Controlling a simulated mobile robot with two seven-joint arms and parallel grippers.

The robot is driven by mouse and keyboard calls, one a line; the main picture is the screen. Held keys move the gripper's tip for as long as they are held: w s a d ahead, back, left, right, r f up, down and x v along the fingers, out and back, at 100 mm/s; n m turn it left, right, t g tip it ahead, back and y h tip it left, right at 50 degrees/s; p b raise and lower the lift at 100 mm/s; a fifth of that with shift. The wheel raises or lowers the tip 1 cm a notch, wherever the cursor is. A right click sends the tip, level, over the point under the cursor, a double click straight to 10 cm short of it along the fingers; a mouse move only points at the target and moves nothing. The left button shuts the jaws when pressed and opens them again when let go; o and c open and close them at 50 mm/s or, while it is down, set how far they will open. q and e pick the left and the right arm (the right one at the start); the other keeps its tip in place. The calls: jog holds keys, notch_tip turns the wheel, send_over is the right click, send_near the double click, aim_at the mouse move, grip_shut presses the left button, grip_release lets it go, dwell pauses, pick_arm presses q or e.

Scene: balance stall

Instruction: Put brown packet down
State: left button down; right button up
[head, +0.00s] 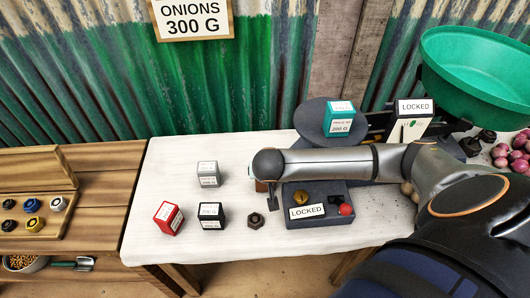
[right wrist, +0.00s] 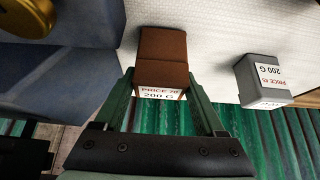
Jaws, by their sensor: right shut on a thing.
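The brown packet (right wrist: 162,55) is between the two green fingers of my right gripper (right wrist: 162,82) in the right wrist view, its white price label facing the gripper. The fingers are shut on it. In the head view only a small brown part of the packet (head: 261,186) shows below my wrist, beside my right gripper (head: 271,197). It is over the white cloth-covered table (head: 240,237), left of the grey tray. I cannot tell whether its underside touches the table. My left gripper is not in view.
A teal packet (head: 339,118) sits on the balance plate (head: 311,116).

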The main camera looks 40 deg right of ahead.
jog(key=shift+f, duration=0.25)
jog(key=o, duration=1.6)
